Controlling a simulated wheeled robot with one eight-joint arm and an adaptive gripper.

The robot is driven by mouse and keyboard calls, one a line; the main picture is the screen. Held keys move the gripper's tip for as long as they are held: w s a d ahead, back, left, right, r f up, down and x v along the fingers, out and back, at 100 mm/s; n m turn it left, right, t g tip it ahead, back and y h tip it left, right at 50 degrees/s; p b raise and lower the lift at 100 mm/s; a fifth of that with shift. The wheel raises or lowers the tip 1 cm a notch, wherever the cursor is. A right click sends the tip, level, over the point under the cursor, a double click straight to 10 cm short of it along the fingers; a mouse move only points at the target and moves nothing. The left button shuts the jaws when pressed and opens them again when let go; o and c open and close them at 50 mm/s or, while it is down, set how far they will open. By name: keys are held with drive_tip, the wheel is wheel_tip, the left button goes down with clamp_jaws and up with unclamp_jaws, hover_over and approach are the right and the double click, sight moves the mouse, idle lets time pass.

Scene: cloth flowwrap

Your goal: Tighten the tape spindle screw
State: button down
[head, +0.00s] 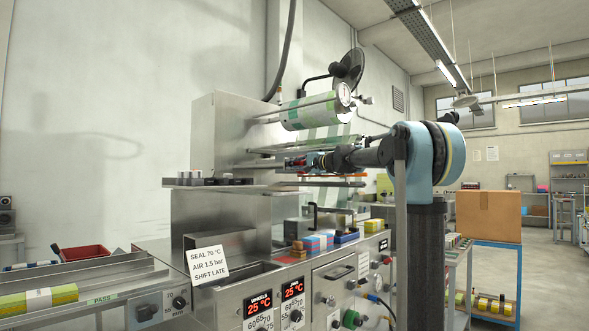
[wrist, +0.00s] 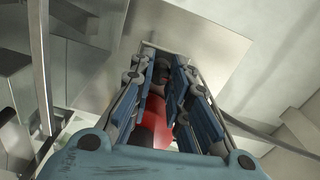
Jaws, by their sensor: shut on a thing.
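My gripper (head: 303,162) reaches left into the open middle of the wrapping machine (head: 225,130), below the film roll (head: 312,112). In the wrist view my gripper (wrist: 164,75) is shut on a red and black handle-like tool (wrist: 154,122), which lies between the two blue-padded fingers. Its far end is hidden by the fingers, so I cannot tell whether it touches anything. A small red part of the tool shows at the gripper in the head view (head: 291,162). I cannot make out the tape spindle screw in either view.
A metal shelf (head: 240,187) with small grey and dark parts sits just below and left of my gripper. A steel panel (wrist: 185,40) stands ahead in the wrist view. A cardboard box (head: 488,216) stands at right.

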drive_tip(key=shift+d+f, duration=0.1)
drive_tip(key=shift+f, duration=0.05)
drive_tip(key=c, duration=1.5)
unclamp_jaws()
drive_tip(key=shift+w, duration=0.15)
drive_tip(key=shift+s+d, duration=0.25)
drive_tip(key=shift+s, duration=0.05)
drive_tip(key=v, duration=1.1)
drive_tip(key=shift+d, duration=0.1)
